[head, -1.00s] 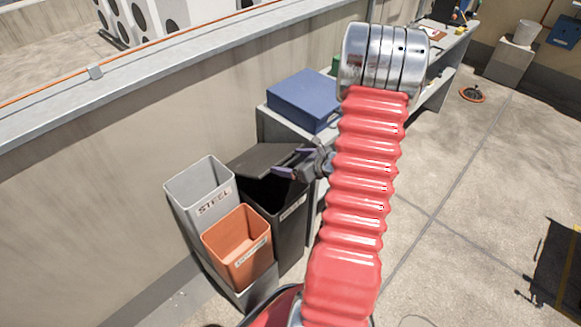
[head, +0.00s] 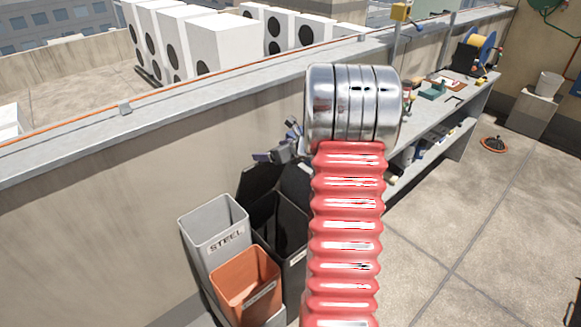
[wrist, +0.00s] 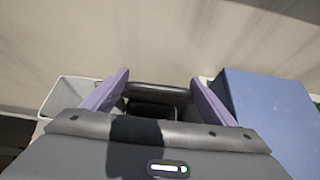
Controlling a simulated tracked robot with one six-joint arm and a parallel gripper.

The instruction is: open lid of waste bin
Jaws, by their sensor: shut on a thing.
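The black waste bin (head: 292,240) stands against the wall, partly hidden by my arm. Its dark lid (head: 258,184) is raised steeply at the back, and the bin's dark opening shows below it. My gripper (head: 270,157) is at the lid's upper edge. In the wrist view, the two purple fingers of my gripper (wrist: 159,80) stand apart with a dark bar of the lid (wrist: 158,89) between them. The exact contact is hard to see.
A grey bin marked STEEL (head: 214,225) and an orange bin (head: 246,285) stand left of and in front of the black bin. A blue box (wrist: 270,112) is close on the right in the wrist view. A long workbench (head: 455,125) runs along the wall.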

